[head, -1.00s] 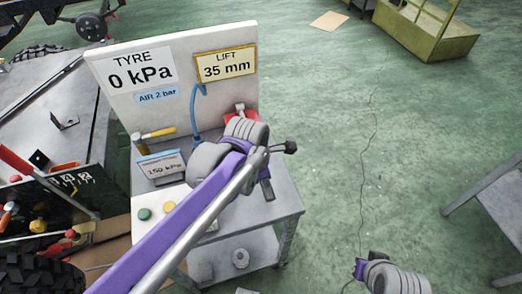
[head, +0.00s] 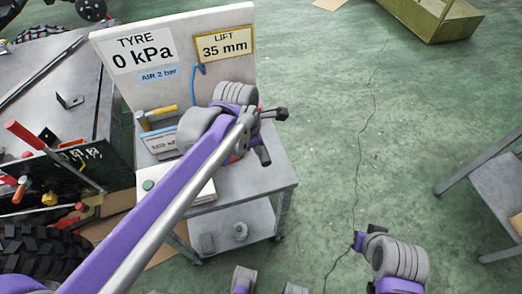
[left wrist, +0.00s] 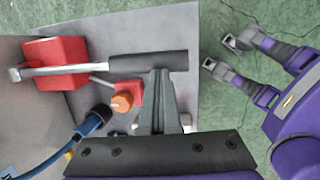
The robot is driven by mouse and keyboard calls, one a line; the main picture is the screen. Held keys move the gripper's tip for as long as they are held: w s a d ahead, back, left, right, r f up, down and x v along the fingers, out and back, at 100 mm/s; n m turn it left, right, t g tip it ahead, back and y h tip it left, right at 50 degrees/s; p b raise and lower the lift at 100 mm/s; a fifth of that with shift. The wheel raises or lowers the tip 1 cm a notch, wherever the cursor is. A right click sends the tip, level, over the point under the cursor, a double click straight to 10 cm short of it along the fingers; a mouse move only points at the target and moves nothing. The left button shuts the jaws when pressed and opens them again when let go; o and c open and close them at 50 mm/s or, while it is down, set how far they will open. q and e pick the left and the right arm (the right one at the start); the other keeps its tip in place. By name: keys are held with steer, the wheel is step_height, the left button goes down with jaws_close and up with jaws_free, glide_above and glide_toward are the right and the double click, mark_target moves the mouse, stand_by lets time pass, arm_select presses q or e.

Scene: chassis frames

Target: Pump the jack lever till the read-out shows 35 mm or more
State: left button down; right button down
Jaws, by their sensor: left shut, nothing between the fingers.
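The LIFT read-out (head: 224,44) on the white board shows 35 mm. The jack lever runs out from a red block (left wrist: 55,64) and ends in a dark grip (left wrist: 148,63), roughly level in the left wrist view. My left gripper (left wrist: 160,76) is shut and empty, its fingertips at the near side of the grip; I cannot tell if they touch it. In the head view my left arm hides most of the jack; the dark grip end (head: 263,156) shows below the wrist. My right gripper (head: 358,241) hangs over the floor at the lower right, jaws unclear.
The TYRE read-out (head: 143,48) shows 0 kPa. A blue hose (left wrist: 95,122) and an orange knob (left wrist: 122,101) lie close to the lever. A yellow-handled tool (head: 160,111) is on the trolley (head: 270,182). A grey table (head: 495,180) stands right; green floor between is clear.

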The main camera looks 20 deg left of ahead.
arm_select(q)
steer(key=v, duration=0.8)
arm_select(e)
steer(key=shift+w+a+r, duration=0.2)
steer(key=shift+w+r, duration=0.05)
steer(key=shift+r, duration=0.1)
arm_select(q)
steer(key=shift+a+r, duration=0.1)
steer(key=shift+p, duration=0.3)
stand_by(1.7)
steer(key=s+a+f+m+t+p, duration=0.1)
steer(key=s+f+m, duration=0.4)
steer(key=m, duration=0.7)
steer(key=s+a+f+m+t+y, duration=0.1)
steer(key=s+a+f+m, duration=0.2)
steer(key=m, duration=0.9)
steer(key=s+f, duration=0.3)
steer(key=shift+f+m+t+p, duration=0.2)
steer(key=shift+m+t+p, duration=0.1)
steer(key=shift+t+p, duration=0.1)
arm_select(e)
steer(key=shift+w+r, duration=0.15)
steer(key=shift+r, duration=0.4)
steer(key=shift+w+r, duration=0.15)
steer(key=shift+r, duration=0.4)
